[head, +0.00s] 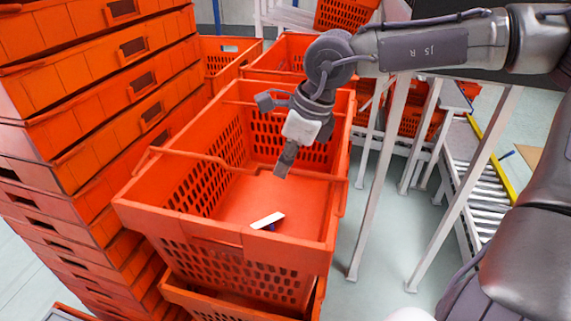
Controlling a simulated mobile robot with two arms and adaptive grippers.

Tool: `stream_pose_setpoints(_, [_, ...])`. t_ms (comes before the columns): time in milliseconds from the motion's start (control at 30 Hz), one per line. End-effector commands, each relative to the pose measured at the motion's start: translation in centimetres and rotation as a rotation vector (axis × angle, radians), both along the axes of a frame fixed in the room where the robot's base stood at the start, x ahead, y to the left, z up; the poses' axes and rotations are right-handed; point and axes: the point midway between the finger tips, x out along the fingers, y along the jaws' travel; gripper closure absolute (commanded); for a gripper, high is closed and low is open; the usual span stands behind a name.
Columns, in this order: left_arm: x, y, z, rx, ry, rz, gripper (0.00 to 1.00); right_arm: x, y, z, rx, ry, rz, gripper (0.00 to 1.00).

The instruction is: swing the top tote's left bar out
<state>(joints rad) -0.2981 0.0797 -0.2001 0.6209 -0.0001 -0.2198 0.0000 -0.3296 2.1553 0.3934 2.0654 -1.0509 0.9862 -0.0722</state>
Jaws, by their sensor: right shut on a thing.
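The top tote (218,232) is an orange crate with slotted walls, standing on another orange tote in the middle of the head view. A thin orange bar (190,155) crosses its opening from the left rim towards the right rim. My right gripper (284,168) reaches down over the tote from the upper right. Its dark fingertips are shut at the middle of this bar and hide the part they hold. A small white item (267,220) lies on the tote's floor. My left gripper is not in view.
A tall stack of orange totes (92,105) stands close on the left. More orange totes (225,55) are behind. To the right are a pale metal frame (376,185) and a roller conveyor (475,185), with grey floor between.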

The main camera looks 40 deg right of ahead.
Motion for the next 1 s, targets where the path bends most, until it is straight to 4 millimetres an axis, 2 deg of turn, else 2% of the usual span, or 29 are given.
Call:
stream_pose_setpoints(100, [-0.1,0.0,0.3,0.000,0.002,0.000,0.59,-0.3,0.3,0.7,0.001,0.003,0.002,0.94])
stream_pose_setpoints(433, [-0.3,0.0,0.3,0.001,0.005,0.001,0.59,-0.4,0.4,0.8,0.001,0.004,0.002,0.95])
stream_pose_setpoints(733, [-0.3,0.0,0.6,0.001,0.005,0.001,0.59,-1.3,1.5,2.6,0.000,0.004,0.004,0.94])
stream_pose_setpoints(1000, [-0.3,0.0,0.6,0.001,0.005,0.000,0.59,-1.5,1.6,2.7,0.001,0.007,0.002,0.94])
